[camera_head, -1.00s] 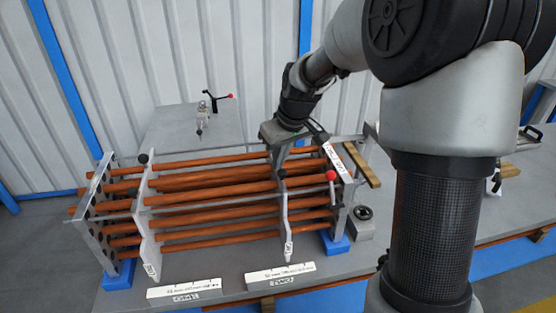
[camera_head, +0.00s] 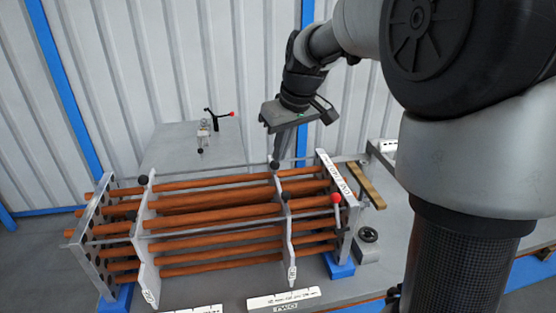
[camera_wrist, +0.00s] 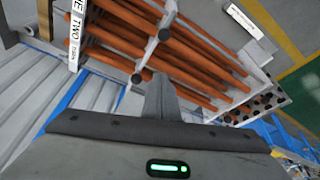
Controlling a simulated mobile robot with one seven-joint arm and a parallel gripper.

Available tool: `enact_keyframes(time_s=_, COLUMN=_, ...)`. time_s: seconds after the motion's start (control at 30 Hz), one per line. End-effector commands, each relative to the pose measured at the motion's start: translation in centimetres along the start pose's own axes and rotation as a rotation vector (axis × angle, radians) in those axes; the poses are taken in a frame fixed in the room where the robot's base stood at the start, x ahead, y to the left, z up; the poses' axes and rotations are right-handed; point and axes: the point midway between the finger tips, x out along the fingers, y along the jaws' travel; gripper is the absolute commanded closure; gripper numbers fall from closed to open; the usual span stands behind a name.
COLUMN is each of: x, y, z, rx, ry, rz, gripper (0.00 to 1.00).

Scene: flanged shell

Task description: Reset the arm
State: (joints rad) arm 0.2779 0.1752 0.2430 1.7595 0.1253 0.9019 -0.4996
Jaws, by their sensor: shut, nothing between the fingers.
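My gripper (camera_head: 276,160) is above the right part of a bundle of copper-coloured tubes (camera_head: 215,197), its fingers pointing down. The fingers are together with nothing visible between them. In the wrist view the shut fingers (camera_wrist: 162,92) reach toward the tubes (camera_wrist: 185,60). In the head view the fingertips overlap a dark knob near the top of the right inner plate (camera_head: 289,235). I cannot tell whether they touch it. The tubes pass through upright metal plates, with a left end plate (camera_head: 88,250) and a labelled right end plate (camera_head: 336,180).
A red-knobbed lever (camera_head: 336,199) stands at the right end plate. A clamp with a red-tipped handle (camera_head: 205,133) stands on a grey block behind. A white labelled bar (camera_head: 284,298) lies in front. A wooden bar (camera_head: 366,187) lies at right. Free air is above the bundle.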

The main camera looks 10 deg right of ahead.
Motion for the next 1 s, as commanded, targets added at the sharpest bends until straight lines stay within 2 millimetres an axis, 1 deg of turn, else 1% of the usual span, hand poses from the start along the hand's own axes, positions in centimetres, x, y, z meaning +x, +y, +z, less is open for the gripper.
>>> enact_keyframes(time_s=0.37, x=-0.3, y=0.0, z=0.0, rx=0.001, ry=0.000, rz=0.001, gripper=1.00)
enact_keyframes(time_s=0.47, x=-1.3, y=-0.6, z=0.7, rx=0.008, ry=0.001, rz=0.015, gripper=1.00)
enact_keyframes(time_s=0.53, x=-3.0, y=-1.4, z=1.8, rx=0.025, ry=0.005, rz=0.037, gripper=1.00)
enact_keyframes(time_s=0.57, x=-3.8, y=-2.0, z=2.5, rx=0.035, ry=0.007, rz=0.049, gripper=1.00)
enact_keyframes(time_s=0.6, x=-5.1, y=-2.6, z=3.7, rx=0.052, ry=0.012, rz=0.069, gripper=1.00)
enact_keyframes(time_s=0.67, x=-7.1, y=-3.8, z=5.9, rx=0.086, ry=0.022, rz=0.097, gripper=1.00)
enact_keyframes(time_s=0.7, x=-8.2, y=-4.6, z=7.6, rx=0.112, ry=0.031, rz=0.114, gripper=1.00)
enact_keyframes(time_s=0.77, x=-9.7, y=-5.7, z=10.2, rx=0.155, ry=0.046, rz=0.135, gripper=1.00)
enact_keyframes(time_s=0.8, x=-10.5, y=-6.3, z=11.8, rx=0.183, ry=0.059, rz=0.146, gripper=1.00)
enact_keyframes(time_s=0.87, x=-11.4, y=-7.2, z=14.2, rx=0.224, ry=0.079, rz=0.157, gripper=1.00)
enact_keyframes(time_s=0.9, x=-11.7, y=-7.7, z=15.8, rx=0.250, ry=0.091, rz=0.161, gripper=1.00)
enact_keyframes(time_s=1.0, x=-12.1, y=-8.8, z=18.8, rx=0.303, ry=0.118, rz=0.162, gripper=1.00)
